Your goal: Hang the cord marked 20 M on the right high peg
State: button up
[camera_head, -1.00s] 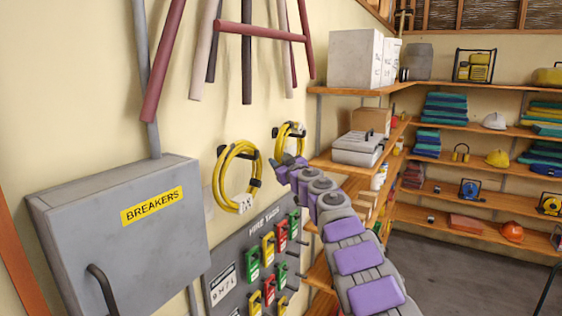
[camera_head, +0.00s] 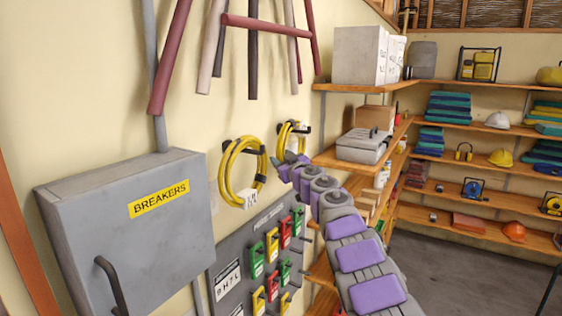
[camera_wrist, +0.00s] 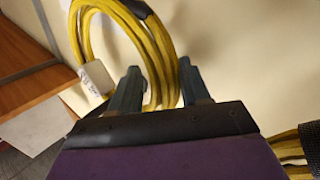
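Two yellow coiled cords hang on dark pegs on the cream wall. The left cord (camera_head: 228,164) has a white tag (camera_head: 248,198); its lettering is too small to read. The right cord (camera_head: 281,138) hangs farther along, partly hidden by my gripper (camera_head: 291,163) at its lower part. In the wrist view my gripper (camera_wrist: 160,83) has its two blue-grey fingers apart, with strands of a yellow coil (camera_wrist: 98,32) showing between and beyond them. That coil has a white tag (camera_wrist: 97,77), unreadable here. Whether the fingers touch the strands I cannot tell.
A grey breaker box (camera_head: 130,235) juts out at the left. A grey board (camera_head: 232,253) with coloured tags is below the cords. Wooden shelves (camera_head: 345,165) with boxes stand right of my arm. Another yellow coil (camera_wrist: 290,150) shows at the wrist view's lower right.

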jog(key=o, duration=0.4)
jog(key=shift+d+f, duration=0.1)
